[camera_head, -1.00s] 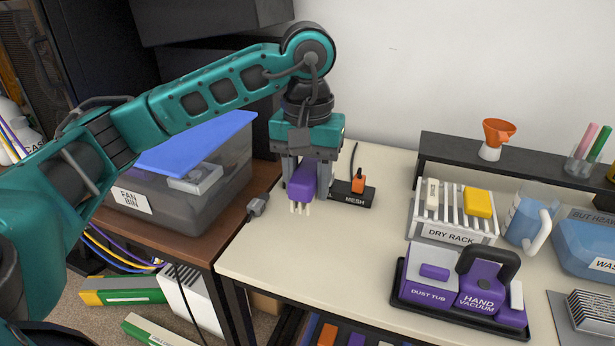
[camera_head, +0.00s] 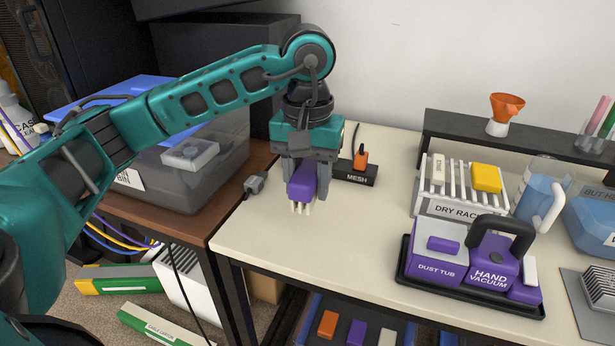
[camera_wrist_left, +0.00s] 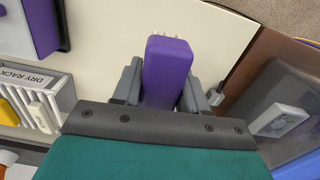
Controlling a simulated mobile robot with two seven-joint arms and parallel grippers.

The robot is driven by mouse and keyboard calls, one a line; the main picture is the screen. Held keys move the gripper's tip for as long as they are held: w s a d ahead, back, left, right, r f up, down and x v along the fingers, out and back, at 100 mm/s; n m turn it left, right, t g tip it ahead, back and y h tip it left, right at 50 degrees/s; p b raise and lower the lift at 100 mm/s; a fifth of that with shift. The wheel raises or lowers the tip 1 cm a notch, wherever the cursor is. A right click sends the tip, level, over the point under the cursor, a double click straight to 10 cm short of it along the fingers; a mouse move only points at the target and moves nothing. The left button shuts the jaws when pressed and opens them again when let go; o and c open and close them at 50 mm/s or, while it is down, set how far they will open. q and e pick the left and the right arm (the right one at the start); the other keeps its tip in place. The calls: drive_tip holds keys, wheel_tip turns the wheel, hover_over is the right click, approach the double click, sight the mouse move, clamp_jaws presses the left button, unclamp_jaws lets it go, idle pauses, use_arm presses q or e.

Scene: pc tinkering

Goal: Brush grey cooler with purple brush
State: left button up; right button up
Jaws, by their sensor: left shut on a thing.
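My left gripper (camera_head: 305,185) is shut on the purple brush (camera_head: 302,181), with the handle between its fingers and the pale bristles pointing down. The brush is over the left end of the cream table; I cannot tell whether the bristles touch it. In the left wrist view the purple brush (camera_wrist_left: 167,72) sits between both fingers of the gripper (camera_wrist_left: 168,88), bristles at the far end. A grey finned block (camera_head: 602,290), likely the grey cooler, lies on a grey mat at the right edge, partly cut off, well away from the brush. My right gripper is not in view.
A dry rack (camera_head: 452,208), a hand vacuum tray (camera_head: 417,281) and a blue jug (camera_head: 535,192) stand to the right. The table's front middle (camera_head: 330,245) is clear.

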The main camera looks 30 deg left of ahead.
use_arm(q)
drive_tip(key=shift+f+b, duration=0.65)
drive_tip(key=shift+f, duration=0.6)
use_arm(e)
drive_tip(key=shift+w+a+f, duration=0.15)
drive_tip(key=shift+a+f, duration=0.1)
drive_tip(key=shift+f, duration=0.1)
use_arm(q)
drive_tip(key=o, duration=1)
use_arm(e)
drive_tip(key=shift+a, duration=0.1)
use_arm(q)
drive_tip(key=shift+f+b, duration=0.15)
drive_tip(key=shift+b, duration=0.2)
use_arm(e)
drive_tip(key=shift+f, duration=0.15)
use_arm(q)
drive_tip(key=shift+f+b, duration=1.7)
drive_tip(key=shift+f, duration=0.3)
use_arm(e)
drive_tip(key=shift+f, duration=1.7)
use_arm(q)
drive_tip(key=shift+f, duration=0.3)
